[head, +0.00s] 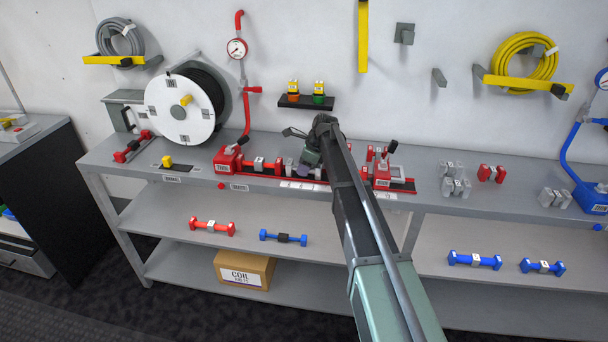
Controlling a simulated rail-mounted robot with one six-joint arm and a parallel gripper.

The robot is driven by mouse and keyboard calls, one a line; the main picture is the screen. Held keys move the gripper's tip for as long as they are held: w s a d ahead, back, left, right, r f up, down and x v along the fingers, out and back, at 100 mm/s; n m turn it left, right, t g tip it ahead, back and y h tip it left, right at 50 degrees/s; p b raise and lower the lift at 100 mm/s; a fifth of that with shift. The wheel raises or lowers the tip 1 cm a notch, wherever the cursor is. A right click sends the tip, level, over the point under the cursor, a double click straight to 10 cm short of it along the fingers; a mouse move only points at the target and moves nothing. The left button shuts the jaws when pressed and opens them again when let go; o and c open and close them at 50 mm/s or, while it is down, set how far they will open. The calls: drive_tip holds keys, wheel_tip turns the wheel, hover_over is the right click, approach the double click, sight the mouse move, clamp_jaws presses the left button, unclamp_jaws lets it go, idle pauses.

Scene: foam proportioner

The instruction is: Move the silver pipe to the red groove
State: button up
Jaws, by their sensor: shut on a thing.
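My gripper (306,168) is low over the bench, at the middle of the red groove (347,182). It is shut on a small grey piece that looks like the silver pipe, mostly hidden by the gripper and arm. I cannot tell whether the piece touches the groove. The groove is a red rail between a red valve block (228,160) on the left and another (383,171) on the right. A red-ended pipe with a silver middle (260,164) sits at the groove's left part. Other silver pieces (456,187) stand on the bench to the right.
A hose reel (180,112) stands at the bench's left. A black wall shelf (306,102) with two small bottles hangs behind my gripper. Red pieces (491,174) and a blue valve unit (590,197) are on the right. Red and blue pipes lie on the lower shelf (180,215).

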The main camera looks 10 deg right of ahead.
drive_tip(key=shift+f, duration=0.15)
drive_tip(key=o, duration=1)
drive_tip(key=shift+o, duration=0.2)
drive_tip(key=p+v, duration=0.3)
drive_tip(key=v, duration=0.1)
drive_tip(key=p+v, duration=0.7)
drive_tip(key=v, duration=0.1)
drive_tip(key=shift+a+p, duration=0.3)
drive_tip(key=shift+p, duration=0.1)
drive_tip(key=s+a+n+h, duration=0.1)
drive_tip(key=s+n+h, duration=0.1)
drive_tip(key=s+n, duration=0.9)
drive_tip(key=s+a+n+g+h, duration=0.1)
drive_tip(key=s+n, duration=1)
drive_tip(key=s, duration=1.6)
drive_tip(key=shift+a+f+g+h, duration=0.35)
drive_tip(key=shift+a+h, duration=0.25)
drive_tip(key=shift+a, duration=0.2)
